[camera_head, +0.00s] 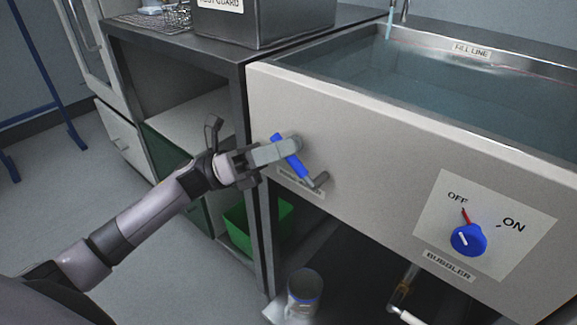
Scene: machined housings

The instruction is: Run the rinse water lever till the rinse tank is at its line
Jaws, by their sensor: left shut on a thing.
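My left gripper (274,152) is shut on the blue rinse water lever (291,158) on the front panel of the rinse tank (350,125). The lever is tilted, its upper end to the left and its lower end near a grey metal stub. A label below the lever is partly covered by my gripper and cannot be read. A thin stream of water (389,26) runs into the tank from above. The water (430,80) stands high, near a thin reddish line under the "FILL LINE" label (472,50); whether it touches that line I cannot tell. My right gripper is out of view.
A blue bubbler knob (468,239) with a red mark by "OFF" is on the panel to the right. A grey box (250,22) stands on the bench at left. A green bin (238,228) and a jar (304,291) are below.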

